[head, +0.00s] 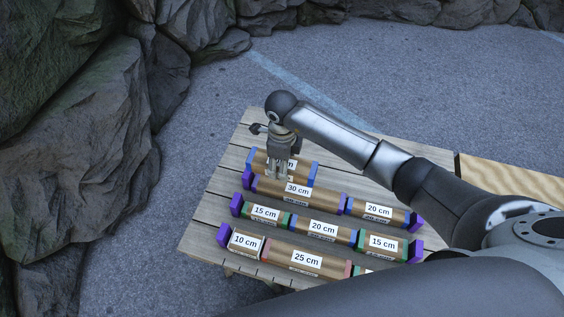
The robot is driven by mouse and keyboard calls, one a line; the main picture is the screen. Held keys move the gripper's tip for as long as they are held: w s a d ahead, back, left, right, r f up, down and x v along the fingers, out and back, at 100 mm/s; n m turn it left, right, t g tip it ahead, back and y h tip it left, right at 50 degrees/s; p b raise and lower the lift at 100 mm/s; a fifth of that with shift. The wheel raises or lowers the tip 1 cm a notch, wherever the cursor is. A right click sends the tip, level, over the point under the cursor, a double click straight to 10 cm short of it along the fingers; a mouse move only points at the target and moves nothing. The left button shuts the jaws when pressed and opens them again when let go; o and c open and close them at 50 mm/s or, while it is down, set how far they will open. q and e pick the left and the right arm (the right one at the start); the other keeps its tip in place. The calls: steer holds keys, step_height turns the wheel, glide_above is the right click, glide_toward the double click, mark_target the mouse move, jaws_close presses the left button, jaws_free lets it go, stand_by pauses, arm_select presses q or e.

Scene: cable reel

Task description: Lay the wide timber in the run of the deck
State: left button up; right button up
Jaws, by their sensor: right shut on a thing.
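My right gripper (278,177) reaches down at the far left of the deck. It is shut on a short brown timber with blue ends (305,171), whose label it mostly hides. The held timber is just behind a row with a timber labelled 30 cm (318,194) and a blue-ended timber labelled 20 cm (379,209). I cannot tell whether it touches the deck. The middle row holds 15 cm (265,214), 20 cm (323,229) and 15 cm (382,242) timbers. The front row shows 10 cm (244,241) and 25 cm (306,259) timbers. My left gripper is out of view.
Purple stops (236,204) stand at the row ends. The plank table (208,212) has bare boards at its left. My dark body part covers the front row's right end. Large rocks (75,130) rise at the left; open asphalt (420,80) lies behind.

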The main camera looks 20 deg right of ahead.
steer(key=b, duration=0.5)
glide_above(282, 186)
step_height(282, 186, down, 6)
steer(key=shift+w+f, duration=0.1)
steer(key=shift+f, duration=0.15)
steer(key=shift+f+b, duration=0.5)
steer(key=shift+f, duration=0.25)
steer(key=shift+f+b, duration=0.25)
steer(key=shift+b, duration=0.05)
steer(key=o, duration=1.2)
